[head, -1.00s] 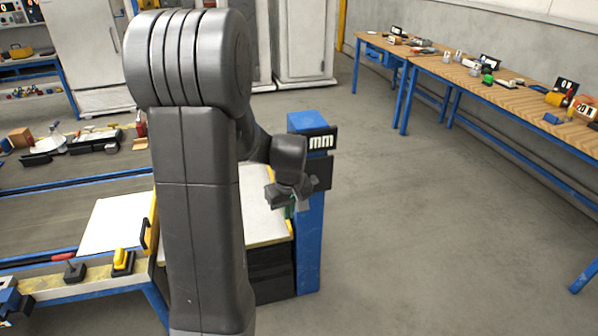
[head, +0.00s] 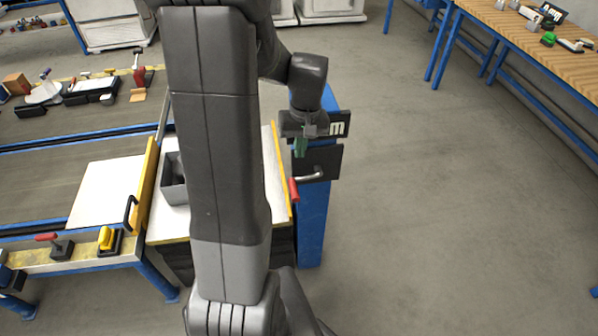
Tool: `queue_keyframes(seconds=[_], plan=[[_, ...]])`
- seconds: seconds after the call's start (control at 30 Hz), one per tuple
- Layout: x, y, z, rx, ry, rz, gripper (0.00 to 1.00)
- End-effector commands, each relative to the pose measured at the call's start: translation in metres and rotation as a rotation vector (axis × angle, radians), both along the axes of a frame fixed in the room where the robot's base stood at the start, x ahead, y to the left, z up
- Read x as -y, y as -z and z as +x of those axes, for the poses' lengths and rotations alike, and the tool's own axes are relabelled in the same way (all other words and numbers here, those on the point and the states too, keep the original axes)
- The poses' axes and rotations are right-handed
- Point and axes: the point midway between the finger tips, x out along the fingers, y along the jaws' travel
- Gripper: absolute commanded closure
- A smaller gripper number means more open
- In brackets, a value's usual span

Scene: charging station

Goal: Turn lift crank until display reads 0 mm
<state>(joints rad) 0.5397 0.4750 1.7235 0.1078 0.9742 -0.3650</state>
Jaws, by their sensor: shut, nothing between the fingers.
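The lift crank (head: 311,176) is on the dark plate of the blue post (head: 313,222). Its bent silver arm reaches left to a red grip (head: 293,190). The display (head: 338,128) is a dark panel above it; only the end of its "mm" shows, and my gripper hides the rest, so its number cannot be read. My gripper (head: 301,152) points down in front of the display, above the crank and apart from the red grip. Its fingers are shut and hold nothing.
A white-topped lift platform (head: 270,165) with a yellow edge and a grey open box (head: 173,180) stands left of the post. A conveyor table (head: 60,180) lies further left. The floor right of the post is clear up to a wooden bench (head: 520,45).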

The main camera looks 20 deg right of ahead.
Motion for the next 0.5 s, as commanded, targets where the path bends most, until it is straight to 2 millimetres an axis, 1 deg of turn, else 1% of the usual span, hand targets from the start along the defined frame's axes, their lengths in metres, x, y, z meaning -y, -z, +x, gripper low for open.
queue_keyframes(seconds=[0.5], plan=[[-0.009,0.088,0.001,-0.004,-0.001,0.002,1.0]])
